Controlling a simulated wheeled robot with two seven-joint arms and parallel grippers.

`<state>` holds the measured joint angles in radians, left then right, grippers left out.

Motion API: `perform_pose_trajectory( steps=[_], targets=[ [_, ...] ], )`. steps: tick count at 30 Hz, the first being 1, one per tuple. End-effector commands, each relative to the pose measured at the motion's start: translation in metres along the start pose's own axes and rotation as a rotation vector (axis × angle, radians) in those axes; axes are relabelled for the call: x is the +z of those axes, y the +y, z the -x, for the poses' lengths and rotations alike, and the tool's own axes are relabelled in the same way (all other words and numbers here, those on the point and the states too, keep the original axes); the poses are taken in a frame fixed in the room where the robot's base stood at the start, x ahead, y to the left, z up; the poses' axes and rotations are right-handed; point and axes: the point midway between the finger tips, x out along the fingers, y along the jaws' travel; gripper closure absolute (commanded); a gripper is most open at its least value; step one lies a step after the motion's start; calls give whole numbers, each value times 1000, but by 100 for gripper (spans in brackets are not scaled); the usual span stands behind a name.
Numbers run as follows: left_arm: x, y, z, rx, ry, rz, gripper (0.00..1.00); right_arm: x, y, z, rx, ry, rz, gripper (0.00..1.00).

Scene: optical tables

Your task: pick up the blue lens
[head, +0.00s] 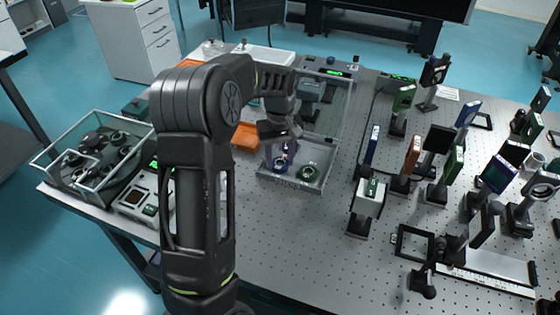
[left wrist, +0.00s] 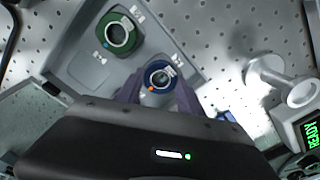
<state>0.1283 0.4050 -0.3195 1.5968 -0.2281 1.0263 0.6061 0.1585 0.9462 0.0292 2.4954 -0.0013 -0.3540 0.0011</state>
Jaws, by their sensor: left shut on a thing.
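The blue lens (head: 281,165) is a round dark-blue ring mount at the left side of a grey tray (head: 291,184) with a raised clear lid. My left gripper (head: 282,152) reaches down over the tray from above, shut on the blue lens. In the left wrist view the blue lens (left wrist: 160,77) sits between the purple fingertips (left wrist: 158,90). I cannot tell whether the lens touches the tray floor. A green lens (head: 307,172) lies to its right in the tray, and it also shows in the left wrist view (left wrist: 117,35). My right gripper is not in view.
An orange tray (head: 245,137) is left of the lens tray. A clear box of dark parts (head: 95,150) and a device (head: 140,198) stand at the left. Many post-mounted optics, including a white one (head: 370,196), crowd the right. The perforated table (head: 290,235) is clear in front.

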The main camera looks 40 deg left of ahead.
Motion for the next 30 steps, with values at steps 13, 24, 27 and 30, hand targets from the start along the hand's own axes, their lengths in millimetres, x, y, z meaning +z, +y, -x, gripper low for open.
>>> perform_pose_trajectory(
  steps=[13, 24, 27, 30],
  targets=[
    [-1, 1, 71, 2, 4, -1, 96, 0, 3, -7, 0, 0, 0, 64],
    [0, 0, 99, -1, 1, 0, 96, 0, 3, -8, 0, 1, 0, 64],
    [0, 0, 98, 0, 1, 0, 96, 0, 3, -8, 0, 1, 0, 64],
    [0, 0, 98, 0, 1, 0, 96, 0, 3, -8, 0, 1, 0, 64]
  ],
)
